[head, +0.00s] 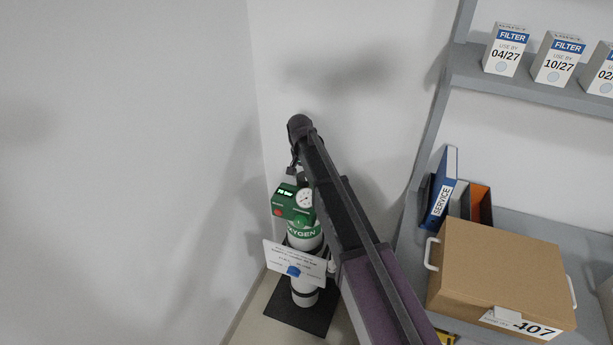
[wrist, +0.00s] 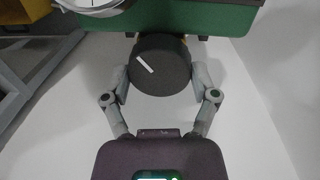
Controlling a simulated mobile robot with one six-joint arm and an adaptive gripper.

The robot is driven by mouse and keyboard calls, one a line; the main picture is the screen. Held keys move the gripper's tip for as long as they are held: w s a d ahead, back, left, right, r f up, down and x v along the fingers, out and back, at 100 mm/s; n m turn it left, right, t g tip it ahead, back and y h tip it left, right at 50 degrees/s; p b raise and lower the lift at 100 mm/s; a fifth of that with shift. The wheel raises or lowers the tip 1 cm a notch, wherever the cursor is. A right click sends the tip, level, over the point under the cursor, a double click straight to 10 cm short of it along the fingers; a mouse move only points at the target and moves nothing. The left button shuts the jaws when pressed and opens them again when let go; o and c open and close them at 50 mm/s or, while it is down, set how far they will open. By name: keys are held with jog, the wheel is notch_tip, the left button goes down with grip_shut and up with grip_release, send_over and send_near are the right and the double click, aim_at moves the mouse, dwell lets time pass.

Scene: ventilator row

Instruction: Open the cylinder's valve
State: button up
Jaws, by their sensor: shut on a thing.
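The oxygen cylinder (head: 306,283) stands upright in the corner, white with a green top and a round pressure gauge (head: 305,198). Its green valve head (wrist: 190,20) fills the top of the wrist view. A round dark valve knob (wrist: 160,68) with a white line mark sits just below the head there. The mark slants from upper left to lower right. My gripper (wrist: 160,80) is shut on the knob, with one finger on each side. In the head view my arm covers part of the cylinder's right side, and the knob cannot be made out.
A white card (head: 294,262) with a blue tag hangs on the cylinder, which stands on a dark base (head: 281,315). Walls are close on the left and behind.

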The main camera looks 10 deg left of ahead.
jog(key=shift+s+m, duration=0.15)
jog(key=shift+m, duration=0.25)
jog(key=o, duration=1)
jog(key=shift+r, duration=0.1)
